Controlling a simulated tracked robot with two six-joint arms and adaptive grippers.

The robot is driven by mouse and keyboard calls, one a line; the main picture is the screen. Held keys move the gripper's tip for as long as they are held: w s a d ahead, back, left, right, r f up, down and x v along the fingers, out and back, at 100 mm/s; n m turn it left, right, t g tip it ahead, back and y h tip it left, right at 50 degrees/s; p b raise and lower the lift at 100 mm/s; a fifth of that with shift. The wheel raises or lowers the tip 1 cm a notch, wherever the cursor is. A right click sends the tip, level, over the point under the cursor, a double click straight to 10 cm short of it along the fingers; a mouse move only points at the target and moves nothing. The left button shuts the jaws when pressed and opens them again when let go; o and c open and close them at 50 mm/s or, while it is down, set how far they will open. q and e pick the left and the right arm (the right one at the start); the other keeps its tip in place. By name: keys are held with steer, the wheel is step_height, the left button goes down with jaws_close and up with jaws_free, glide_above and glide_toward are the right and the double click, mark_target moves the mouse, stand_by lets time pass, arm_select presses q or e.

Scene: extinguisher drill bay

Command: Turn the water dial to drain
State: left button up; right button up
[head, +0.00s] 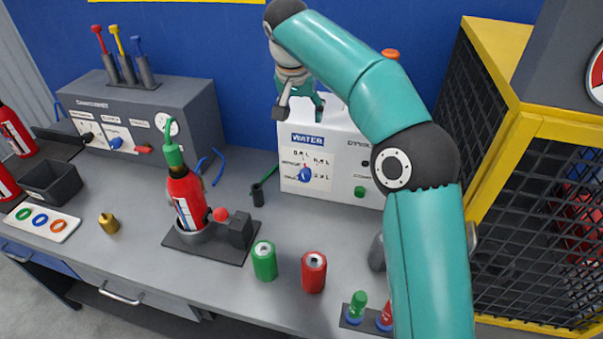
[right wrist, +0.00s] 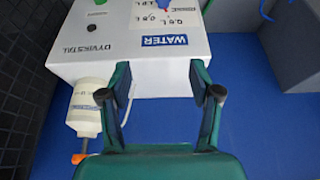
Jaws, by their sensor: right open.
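The white water dispenser (head: 338,140) stands at the back of the bench, with a blue WATER label on its front. Its blue water dial (head: 305,173) is on the white panel below that label; which mark it points to is too small to tell. The dial shows partly at the top edge of the right wrist view (right wrist: 163,4). My right gripper (head: 296,106) is above the box's top left part, apart from the dial. In the right wrist view the gripper (right wrist: 166,92) is open and empty, its fingers spread over the box's top edge. My left gripper is not visible.
A green button (head: 360,191) is right of the dial. A red extinguisher (head: 184,197) stands in a holder left of the box. A green can (head: 264,260) and red can (head: 314,271) stand in front. A yellow-framed mesh cage (head: 535,125) bounds the right.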

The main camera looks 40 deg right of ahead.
step_height(320, 180, down, 2)
steer(key=f+b, duration=0.1)
steer(key=b, duration=0.7)
glide_toward(304, 172)
steer(key=x, duration=1)
steer(key=shift+d+f, duration=0.1)
steer(key=shift+f, duration=0.15)
